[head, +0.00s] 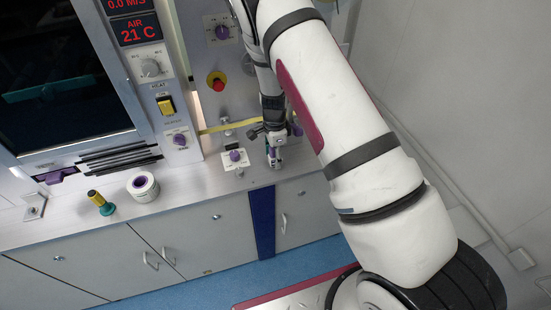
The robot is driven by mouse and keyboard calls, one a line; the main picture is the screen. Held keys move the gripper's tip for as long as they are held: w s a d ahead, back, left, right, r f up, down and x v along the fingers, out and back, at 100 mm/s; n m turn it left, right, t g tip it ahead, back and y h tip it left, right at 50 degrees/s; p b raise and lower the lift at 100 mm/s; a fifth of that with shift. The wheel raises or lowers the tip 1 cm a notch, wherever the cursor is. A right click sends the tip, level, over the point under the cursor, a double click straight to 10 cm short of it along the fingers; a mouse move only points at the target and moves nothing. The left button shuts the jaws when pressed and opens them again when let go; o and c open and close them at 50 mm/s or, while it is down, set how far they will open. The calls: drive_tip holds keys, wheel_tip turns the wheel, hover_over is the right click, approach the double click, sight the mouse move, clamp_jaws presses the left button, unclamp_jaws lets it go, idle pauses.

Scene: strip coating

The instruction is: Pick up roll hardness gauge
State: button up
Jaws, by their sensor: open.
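My gripper (274,158) is open and points down at the right part of the counter, in front of the machine panel. It looks small here, and I cannot tell whether anything stands between its fingers. A small upright tool with a yellow grip and a dark green base (101,203) stands on the counter at the left, well apart from my gripper. It may be the roll hardness gauge, but I cannot tell for sure.
A white roll with a purple core (143,188) lies beside the yellow-and-green tool. A white plate with a purple knob (235,158) stands just left of my gripper. The counter's middle front (195,180) is bare.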

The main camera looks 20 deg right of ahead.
drive_tip(key=shift+c, duration=0.5)
clamp_jaws()
drive_tip(key=shift+w+r+b, duration=0.1)
drive_tip(key=shift+r+b, duration=0.2)
drive_tip(key=shift+r, duration=0.55)
drive_tip(key=shift+s+r, duration=0.25)
drive_tip(key=shift+r, duration=0.2)
drive_tip(key=shift+s+r, duration=0.2)
drive_tip(key=shift+r, duration=0.25)
drive_tip(key=s+r, duration=0.1)
drive_tip(key=s, duration=1.4)
drive_tip(key=shift+s+r+b, duration=0.15)
drive_tip(key=shift+r+b, duration=0.05)
drive_tip(key=shift+b, duration=0.15)
